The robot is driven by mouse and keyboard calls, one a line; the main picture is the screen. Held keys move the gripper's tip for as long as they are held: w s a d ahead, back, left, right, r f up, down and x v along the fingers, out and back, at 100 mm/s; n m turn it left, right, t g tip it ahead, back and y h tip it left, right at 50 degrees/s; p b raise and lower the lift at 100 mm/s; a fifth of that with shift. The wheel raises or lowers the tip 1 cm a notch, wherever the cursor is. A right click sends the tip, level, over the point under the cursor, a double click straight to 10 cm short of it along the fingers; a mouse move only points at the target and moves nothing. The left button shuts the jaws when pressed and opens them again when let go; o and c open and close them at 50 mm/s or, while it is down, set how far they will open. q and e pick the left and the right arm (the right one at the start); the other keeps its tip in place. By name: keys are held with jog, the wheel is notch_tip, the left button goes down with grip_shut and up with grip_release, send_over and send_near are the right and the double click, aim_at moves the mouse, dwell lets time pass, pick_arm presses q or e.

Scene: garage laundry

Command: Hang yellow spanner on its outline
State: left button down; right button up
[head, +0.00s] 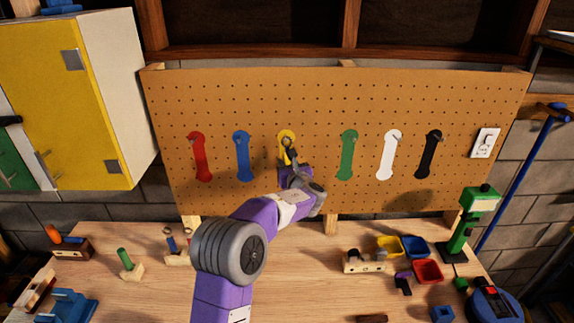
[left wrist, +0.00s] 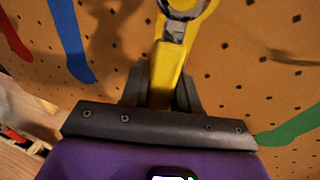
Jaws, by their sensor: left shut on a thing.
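The yellow spanner (left wrist: 164,76) has a yellow handle and a worn grey metal head. In the left wrist view its handle stands between the dark fingers of my left gripper (left wrist: 160,98), which is shut on it. In the head view my left gripper (head: 289,166) is at the pegboard, over the lower part of the yellow outline (head: 286,133). The spanner's grey head overlaps the outline's round top. Its handle is mostly hidden by the gripper in the head view. I cannot tell whether the head is on the hook. My right gripper is not in view.
The pegboard (head: 330,100) also bears red (head: 200,160), blue (head: 242,160), green (head: 347,158), white (head: 391,158) and black (head: 431,158) outlines. The workbench (head: 300,255) below holds small bins and tools. A yellow cabinet (head: 75,100) stands at left.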

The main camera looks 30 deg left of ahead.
pick_arm(q)
jog(key=c, duration=0.8)
grip_release()
jog(key=shift+s+d, duration=0.1)
